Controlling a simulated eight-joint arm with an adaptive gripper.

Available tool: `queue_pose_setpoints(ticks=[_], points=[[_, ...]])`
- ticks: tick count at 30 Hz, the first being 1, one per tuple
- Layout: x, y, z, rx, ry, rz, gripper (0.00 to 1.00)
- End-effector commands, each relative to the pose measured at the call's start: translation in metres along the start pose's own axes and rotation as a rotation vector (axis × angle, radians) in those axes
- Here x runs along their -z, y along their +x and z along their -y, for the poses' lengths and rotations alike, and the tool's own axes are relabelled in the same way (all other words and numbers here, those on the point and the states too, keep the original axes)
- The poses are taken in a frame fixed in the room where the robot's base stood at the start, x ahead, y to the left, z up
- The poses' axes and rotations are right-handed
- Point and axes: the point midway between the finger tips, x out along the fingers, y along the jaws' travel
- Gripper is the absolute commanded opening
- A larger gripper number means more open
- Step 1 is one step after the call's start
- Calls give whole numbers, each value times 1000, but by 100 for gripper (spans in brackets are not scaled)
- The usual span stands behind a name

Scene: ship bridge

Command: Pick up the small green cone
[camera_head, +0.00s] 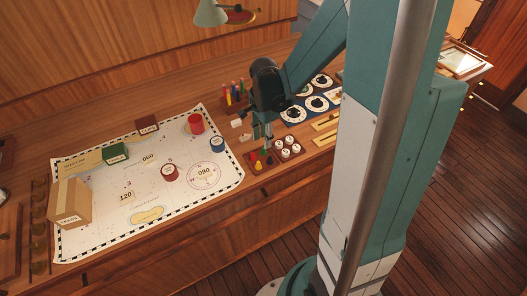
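My gripper (263,138) points down over the chart table, just right of the chart's edge. Its fingers are small in this view, and I cannot tell whether they are open or shut. Right below the fingertips is a cluster of small coloured pieces (258,166), with yellow and red ones visible. I cannot tell whether the fingers touch any piece.
The chart (222,183) carries a red cylinder (195,123), a blue one (217,145), a green box (115,153) and a cardboard box (70,203). A tray of round white-topped pieces (287,147) stands close right of my gripper. Coloured pens (236,92) stand behind.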

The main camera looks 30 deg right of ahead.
Motion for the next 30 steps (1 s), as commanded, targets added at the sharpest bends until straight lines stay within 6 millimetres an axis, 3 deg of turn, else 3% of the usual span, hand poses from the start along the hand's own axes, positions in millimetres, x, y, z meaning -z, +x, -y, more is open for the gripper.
queue_pose_setpoints(ticks=[14,30], points=[[0,5,0,0,0,0,29],[-1,46,2,0,0,0,29]])
